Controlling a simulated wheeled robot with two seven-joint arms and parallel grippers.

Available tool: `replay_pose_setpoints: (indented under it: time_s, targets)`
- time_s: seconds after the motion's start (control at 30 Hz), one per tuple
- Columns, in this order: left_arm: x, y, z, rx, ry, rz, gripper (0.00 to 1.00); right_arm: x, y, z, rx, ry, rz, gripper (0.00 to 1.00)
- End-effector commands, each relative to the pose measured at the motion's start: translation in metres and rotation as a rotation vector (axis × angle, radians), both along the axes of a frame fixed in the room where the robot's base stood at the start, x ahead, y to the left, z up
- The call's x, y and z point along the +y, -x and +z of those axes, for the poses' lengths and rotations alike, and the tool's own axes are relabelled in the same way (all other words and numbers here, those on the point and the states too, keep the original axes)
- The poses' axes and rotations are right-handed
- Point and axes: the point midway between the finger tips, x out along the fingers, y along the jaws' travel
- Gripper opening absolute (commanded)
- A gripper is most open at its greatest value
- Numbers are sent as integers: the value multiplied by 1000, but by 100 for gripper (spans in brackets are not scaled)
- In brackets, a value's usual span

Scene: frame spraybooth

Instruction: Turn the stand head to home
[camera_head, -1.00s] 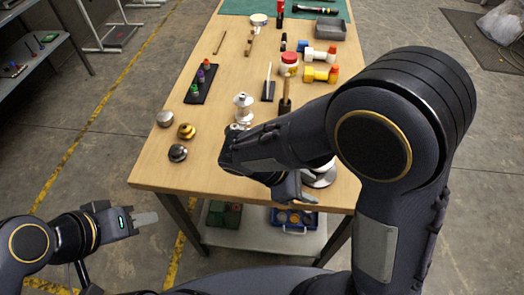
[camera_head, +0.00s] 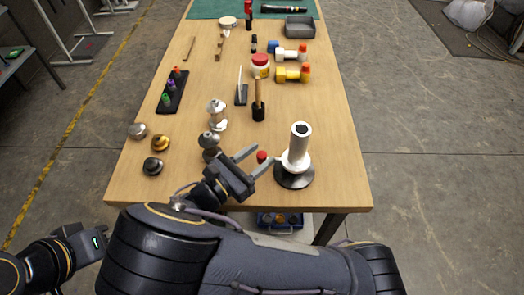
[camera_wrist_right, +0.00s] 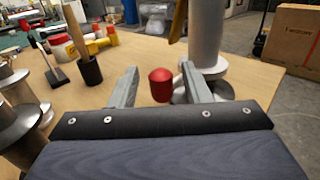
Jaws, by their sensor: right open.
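The stand (camera_head: 300,147) is at the front right of the table in the head view, with an upright pale cylinder on a flared collar and a round dark base. A red knob (camera_head: 262,157) sticks out to its left. My right gripper (camera_head: 255,159) is open at the table's front, its fingers pointing at the stand with the knob between them. In the right wrist view the red knob (camera_wrist_right: 160,86) sits between the open fingers, with a visible gap to the left finger; contact with the right finger is unclear.
Metal spindle-like pieces (camera_head: 209,142) stand just left of my right gripper. Several small round knobs (camera_head: 152,166) lie at the table's left front. A mallet (camera_head: 259,98) stands upright behind the gripper. The table's right side beside the stand is bare.

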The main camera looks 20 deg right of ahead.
Motion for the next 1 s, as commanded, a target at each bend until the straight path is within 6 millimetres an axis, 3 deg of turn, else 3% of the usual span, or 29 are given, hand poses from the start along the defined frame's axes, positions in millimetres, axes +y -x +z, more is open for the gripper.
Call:
replay_pose_setpoints:
  time_s: [0.2,0.47,0.8,1.0]
  targets:
    - [0,0,2,0,0,0,36,-15,-8,0,-1,0,-1,43]
    - [0,0,2,0,0,0,36,-15,-8,0,0,-2,0,42]
    - [0,0,2,0,0,0,36,-15,-8,0,0,-2,0,0]
    - [0,0,2,0,0,0,36,-15,-8,0,0,-2,-2,0]
